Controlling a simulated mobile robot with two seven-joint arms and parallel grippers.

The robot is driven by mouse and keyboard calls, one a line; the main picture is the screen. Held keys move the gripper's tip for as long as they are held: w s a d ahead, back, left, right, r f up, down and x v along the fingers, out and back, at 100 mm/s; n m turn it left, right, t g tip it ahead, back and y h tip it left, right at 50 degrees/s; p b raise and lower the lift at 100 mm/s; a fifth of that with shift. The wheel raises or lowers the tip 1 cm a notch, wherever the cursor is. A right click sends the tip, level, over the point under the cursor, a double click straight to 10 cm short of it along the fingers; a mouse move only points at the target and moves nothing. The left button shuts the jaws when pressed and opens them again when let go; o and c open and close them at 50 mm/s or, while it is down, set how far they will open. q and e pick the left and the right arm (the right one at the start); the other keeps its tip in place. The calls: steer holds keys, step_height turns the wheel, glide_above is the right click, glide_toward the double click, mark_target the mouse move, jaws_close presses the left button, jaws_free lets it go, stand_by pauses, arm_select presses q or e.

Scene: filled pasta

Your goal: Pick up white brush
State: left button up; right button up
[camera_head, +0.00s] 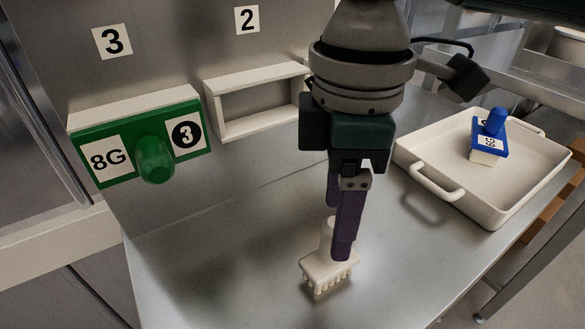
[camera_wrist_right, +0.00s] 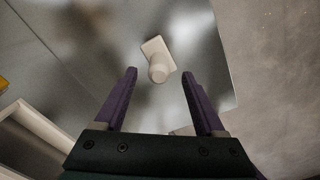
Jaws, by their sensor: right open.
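The white brush (camera_head: 326,270) stands on the metal table with its bristles down and its round handle up. My right gripper (camera_head: 341,250) is above and in front of it in the head view, and its purple fingers hide part of the handle. In the right wrist view, the brush (camera_wrist_right: 158,62) lies ahead of the open right gripper (camera_wrist_right: 160,80), with its handle roughly midway between the two fingertips and slightly beyond them. Nothing is between the fingers. My left gripper is not in view.
A green block (camera_head: 153,157) marked 8G sits on the left wall holder. An empty white holder (camera_head: 222,128) is under sign 2. The front table area is clear.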

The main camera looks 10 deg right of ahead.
step_height(320, 180, down, 2)
steer(key=shift+f, duration=0.2)
jaws_close()
stand_by(0.4)
steer(key=shift+w, duration=0.1)
stand_by(0.9)
